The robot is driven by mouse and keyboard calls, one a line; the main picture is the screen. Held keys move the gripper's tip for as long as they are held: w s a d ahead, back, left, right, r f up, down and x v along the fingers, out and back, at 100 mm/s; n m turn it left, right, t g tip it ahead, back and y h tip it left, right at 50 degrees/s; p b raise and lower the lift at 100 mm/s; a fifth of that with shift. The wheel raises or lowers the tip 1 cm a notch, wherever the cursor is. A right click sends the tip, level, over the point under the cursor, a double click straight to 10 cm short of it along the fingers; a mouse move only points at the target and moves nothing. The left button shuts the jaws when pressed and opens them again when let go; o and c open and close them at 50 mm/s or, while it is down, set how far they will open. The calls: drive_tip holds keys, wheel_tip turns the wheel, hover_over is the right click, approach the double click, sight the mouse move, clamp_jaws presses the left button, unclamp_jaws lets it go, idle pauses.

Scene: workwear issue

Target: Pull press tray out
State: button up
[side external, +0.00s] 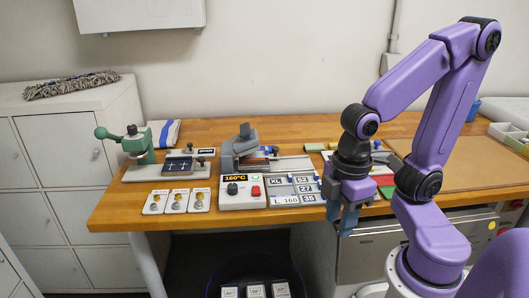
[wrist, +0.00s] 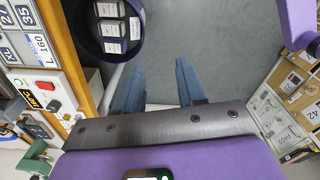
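The press (side external: 245,185) stands on the wooden bench left of centre, with a grey head, a lit 160°C display and a red button. A flat grey metal slide (side external: 290,165), which looks like the press tray, extends right from under the head; how far it sits in, I cannot tell. My gripper (side external: 347,222) points down at the bench's front edge, right of the press and apart from it. In the wrist view its two blue fingers (wrist: 158,88) are apart with only floor between them. The press's control box (wrist: 45,90) shows at the left there.
Size and number plates (side external: 295,187) lie right of the press. A green hand press (side external: 135,145) and three small white cards (side external: 177,202) are at the left. A dark round bin (wrist: 78,20) with labelled packs stands on the floor below the bench. Red and green blocks lie behind my gripper.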

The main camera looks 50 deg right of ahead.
drive_tip(key=w+a+r+m, duration=0.1)
drive_tip(key=w+r+m, duration=0.15)
drive_tip(key=w, duration=0.55)
drive_tip(key=w+a+r+m, duration=0.1)
drive_tip(key=w+r, duration=0.2)
drive_tip(key=w, duration=0.5)
drive_tip(key=w+d+r+m, duration=0.1)
drive_tip(key=w+d, duration=0.2)
drive_tip(key=w, duration=0.4)
drive_tip(key=w+d+r+m, duration=0.1)
drive_tip(key=w+d+m, duration=0.15)
drive_tip(key=w, duration=0.35)
drive_tip(key=m, duration=0.5)
hover_over(275, 147)
wheel_tip(275, 147, down, 18)
drive_tip(key=shift+s+r, duration=0.1)
drive_tip(key=shift+r, duration=0.05)
